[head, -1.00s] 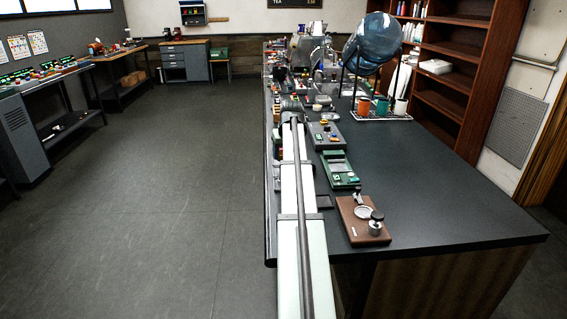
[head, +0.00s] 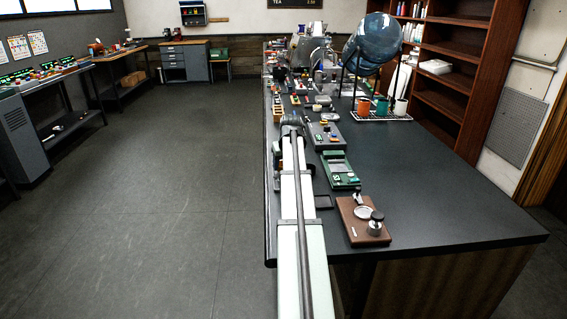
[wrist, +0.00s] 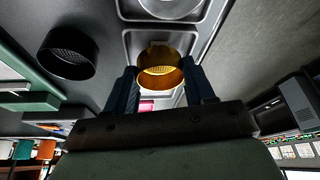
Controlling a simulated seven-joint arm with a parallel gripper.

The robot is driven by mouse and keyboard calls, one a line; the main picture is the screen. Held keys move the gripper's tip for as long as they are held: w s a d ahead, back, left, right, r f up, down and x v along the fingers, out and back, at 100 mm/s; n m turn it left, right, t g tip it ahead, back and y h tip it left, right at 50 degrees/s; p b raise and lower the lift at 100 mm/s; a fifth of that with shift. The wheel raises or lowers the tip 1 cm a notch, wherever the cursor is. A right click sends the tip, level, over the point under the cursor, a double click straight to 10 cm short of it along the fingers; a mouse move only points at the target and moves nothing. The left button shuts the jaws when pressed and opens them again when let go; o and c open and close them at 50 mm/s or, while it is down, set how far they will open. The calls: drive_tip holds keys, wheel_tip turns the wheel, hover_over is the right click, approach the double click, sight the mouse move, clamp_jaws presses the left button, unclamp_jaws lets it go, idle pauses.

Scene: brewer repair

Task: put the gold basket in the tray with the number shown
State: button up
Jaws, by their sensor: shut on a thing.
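The gold basket (wrist: 160,70), a short open cylinder with a mesh bottom, is held between the two dark fingers of my gripper (wrist: 162,82) in the wrist view. My gripper is shut on its sides. Behind the basket in that view is a square metal tray (wrist: 131,42) with a raised rim. I cannot tell whether the basket touches it. A second tray (wrist: 207,8) with a round light thing in it lies beyond, at the top edge. No number can be read on either tray.
A black basket (wrist: 68,53) stands left of the gold one in the wrist view. In the head view, a green unit (head: 340,170) and a brown board with metal parts (head: 362,220) lie right of my arm. The right side of the counter (head: 430,190) is clear.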

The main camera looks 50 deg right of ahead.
drive_tip(key=shift+f, duration=0.25)
drive_tip(key=o, duration=1.1)
drive_tip(key=shift+r, duration=0.25)
drive_tip(key=v, duration=1.2)
drive_tip(key=shift+r, duration=0.35)
drive_tip(key=shift+w+a, duration=0.1)
